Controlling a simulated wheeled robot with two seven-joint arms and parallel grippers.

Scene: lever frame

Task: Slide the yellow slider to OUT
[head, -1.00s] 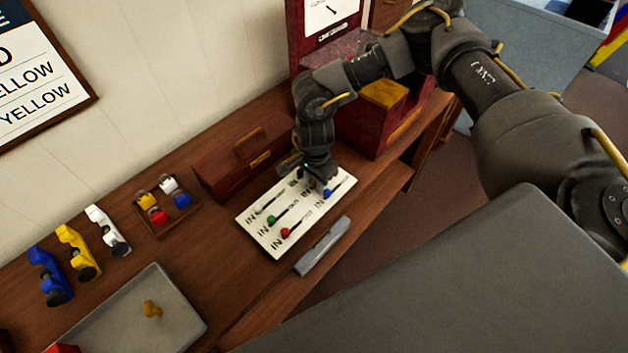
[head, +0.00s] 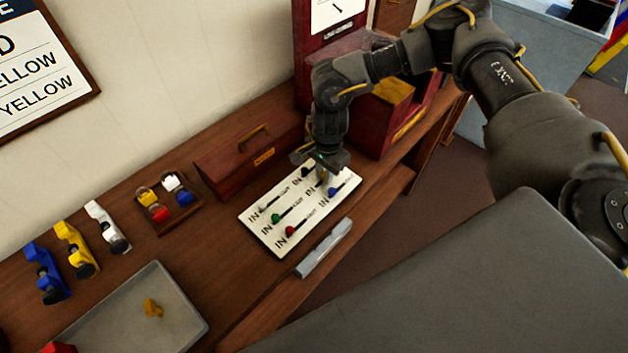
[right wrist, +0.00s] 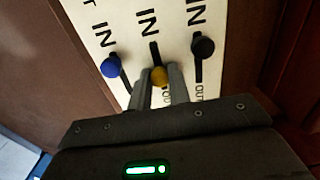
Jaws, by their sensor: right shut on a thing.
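The white slider panel (head: 262,226) lies on the wooden bench with several slots marked IN and OUT. The yellow slider knob (right wrist: 159,76) shows in the right wrist view between the fingertips of my right gripper (right wrist: 160,88), which is shut on it. Bare slot shows between the knob and its IN label; the OUT lettering is partly hidden by a finger. In the head view my right gripper (head: 324,172) is at the panel's far right part and largely covers the yellow knob. My left gripper is out of view.
A blue knob (right wrist: 111,67) and a black knob (right wrist: 204,47) flank the yellow one. Green (head: 276,218) and red (head: 290,231) knobs sit on the panel's nearer part. A dark red toolbox (head: 249,160) stands behind. A grey bar (head: 324,248) lies along the front.

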